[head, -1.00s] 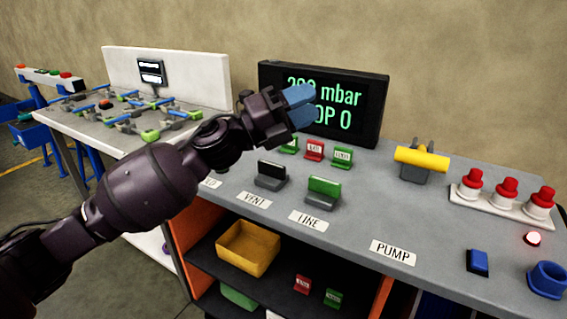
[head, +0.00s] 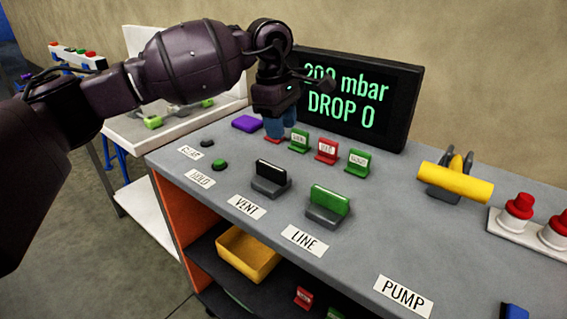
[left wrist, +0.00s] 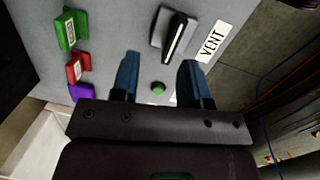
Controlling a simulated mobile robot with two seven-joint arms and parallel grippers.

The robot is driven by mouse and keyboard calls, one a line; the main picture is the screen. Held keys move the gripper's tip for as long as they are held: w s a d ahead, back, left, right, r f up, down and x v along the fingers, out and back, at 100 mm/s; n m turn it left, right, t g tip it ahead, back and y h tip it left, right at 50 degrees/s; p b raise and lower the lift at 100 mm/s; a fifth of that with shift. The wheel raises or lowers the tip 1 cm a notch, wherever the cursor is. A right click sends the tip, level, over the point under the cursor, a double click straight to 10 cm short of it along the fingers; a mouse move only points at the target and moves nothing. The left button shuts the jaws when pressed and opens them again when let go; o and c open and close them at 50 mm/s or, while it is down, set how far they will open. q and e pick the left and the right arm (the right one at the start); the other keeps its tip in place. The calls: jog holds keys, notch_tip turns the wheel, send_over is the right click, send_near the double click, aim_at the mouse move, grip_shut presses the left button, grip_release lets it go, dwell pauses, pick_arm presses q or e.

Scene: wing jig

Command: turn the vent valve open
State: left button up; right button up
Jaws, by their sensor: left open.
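The vent valve (head: 271,174) is a black bar handle on a grey base, behind the VENT label (head: 247,207) on the grey console. My left gripper (head: 286,130) is above the console behind the valve, its blue fingers pointing down, apart from the handle. In the left wrist view the open, empty fingers (left wrist: 160,75) have a green button (left wrist: 158,87) between them. The vent valve (left wrist: 174,38) lies beyond the fingertips there, with its VENT label (left wrist: 212,43) to the right. My right gripper is not in view.
The green-handled LINE valve (head: 328,204) stands right of the vent valve. Several small tags (head: 327,150) stand behind it, before a screen (head: 345,98) reading DROP 0. A yellow-handled part (head: 455,182) and red-topped knobs (head: 519,206) are at the right. A purple block (head: 247,124) lies behind left.

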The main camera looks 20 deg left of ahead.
aim_at(271, 166)
pick_arm(q)
jog(key=shift+m+g+y, duration=0.3)
jog(key=shift+m+y, duration=0.3)
jog(key=shift+m, duration=0.1)
jog(key=f, duration=0.3)
jog(key=s+a+f+b, duration=0.1)
jog(key=f, duration=0.3)
jog(key=a+f, duration=0.1)
jog(key=f, duration=0.2)
jog(key=shift+s+f+b, duration=0.15)
jog(key=shift+f+b, duration=0.15)
jog(key=shift+f, duration=0.1)
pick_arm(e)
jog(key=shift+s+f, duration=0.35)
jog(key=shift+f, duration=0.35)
pick_arm(q)
grip_shut()
